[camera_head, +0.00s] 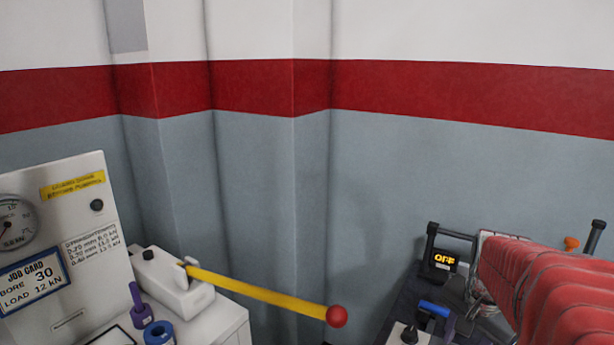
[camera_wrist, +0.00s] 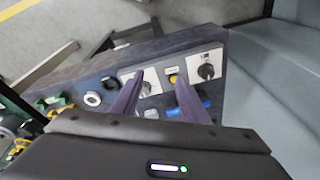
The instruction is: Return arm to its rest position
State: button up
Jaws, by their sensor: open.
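My gripper (camera_wrist: 160,80) shows in the wrist view with its two dark purple fingers spread apart and nothing between them. The fingers reach over a dark control panel (camera_wrist: 110,65) with knobs and buttons. I cannot tell whether the fingertips touch the panel. A blue part (camera_wrist: 190,108) is partly hidden behind that finger. In the head view a red ribbed sleeve (camera_head: 545,285), which looks like my arm, fills the lower right. I cannot make out my gripper clearly there.
A white bench press stands at lower left with a yellow lever (camera_head: 260,291) ending in a red ball (camera_head: 337,316), a gauge (camera_head: 14,222) and a job card (camera_head: 33,283). The wall (camera_head: 390,180) behind is bare.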

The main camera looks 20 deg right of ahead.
jog(key=s+a+r+n+t+y, duration=0.1)
jog(key=a+n, duration=0.6)
jog(key=a, duration=0.7)
jog(key=s+a+r+n+t, duration=0.2)
jog(key=a+n, duration=0.5)
jog(key=a, duration=0.6)
jog(key=shift+a+r+n+t+y, duration=0.3)
jog(key=shift+a+r+y, duration=0.1)
jog(key=shift+r, duration=0.3)
jog(key=shift+s, duration=0.1)
jog(key=shift+c, duration=1.1)
jog(key=shift+d, duration=0.15)
